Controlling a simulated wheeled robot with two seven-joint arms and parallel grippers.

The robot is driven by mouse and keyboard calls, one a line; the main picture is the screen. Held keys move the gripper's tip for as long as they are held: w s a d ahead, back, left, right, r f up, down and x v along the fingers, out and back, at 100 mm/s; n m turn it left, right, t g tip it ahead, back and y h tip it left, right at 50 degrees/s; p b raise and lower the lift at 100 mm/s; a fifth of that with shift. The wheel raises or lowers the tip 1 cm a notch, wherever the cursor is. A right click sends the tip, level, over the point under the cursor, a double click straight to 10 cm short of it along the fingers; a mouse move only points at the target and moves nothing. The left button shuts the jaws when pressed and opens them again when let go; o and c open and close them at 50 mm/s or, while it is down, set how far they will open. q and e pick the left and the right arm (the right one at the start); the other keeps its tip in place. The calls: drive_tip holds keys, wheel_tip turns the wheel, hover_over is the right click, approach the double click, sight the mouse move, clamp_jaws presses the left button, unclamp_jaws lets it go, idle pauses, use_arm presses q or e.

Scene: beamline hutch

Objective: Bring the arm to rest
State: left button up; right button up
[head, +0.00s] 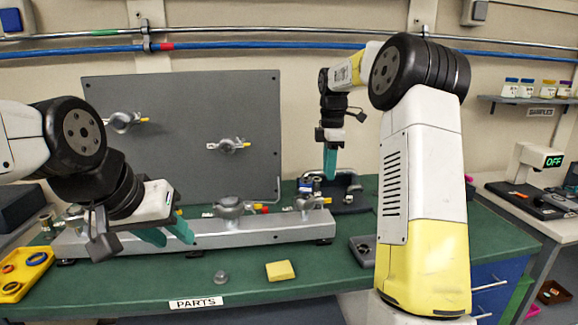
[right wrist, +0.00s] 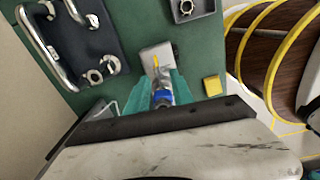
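My left gripper (head: 172,236) is at the left in the head view, in front of the grey rail, with its two teal fingers apart and nothing between them. My right gripper (head: 330,162) hangs fingers-down near the rail's right end, behind my large right arm link. In the right wrist view its teal fingers (right wrist: 163,82) stand apart on either side of a blue and silver fitting (right wrist: 162,97) with a yellow lever. In the head view this blue fitting (head: 308,185) sits at the rail's right end, just below and left of the fingertips, seemingly not gripped.
The grey rail (head: 165,238) carries several clamps, before an upright grey panel (head: 180,95). A dark tray with a metal handle (right wrist: 75,40) lies beside the rail end. A yellow block (head: 280,270), a small knob (head: 221,277) and a yellow tray (head: 22,270) are on the green table.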

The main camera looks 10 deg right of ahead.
drive_tip(key=s+a+r+m+t, duration=0.2)
drive_tip(key=s+r+m, duration=0.2)
drive_tip(key=s, duration=0.4)
drive_tip(key=s+a+r+m+t, duration=0.15)
drive_tip(key=s+r+m, duration=0.25)
drive_tip(key=s, duration=0.4)
drive_tip(key=s+a+f+m+t+y, duration=0.1)
drive_tip(key=s+m, duration=0.3)
drive_tip(key=s, duration=0.4)
drive_tip(key=s+a+f+m+t+y, duration=0.1)
drive_tip(key=s+a+f+m, duration=0.2)
drive_tip(key=s, duration=0.5)
drive_tip(key=shift+f+m, duration=0.65)
drive_tip(key=shift+m, duration=0.35)
drive_tip(key=shift+s+d, duration=0.1)
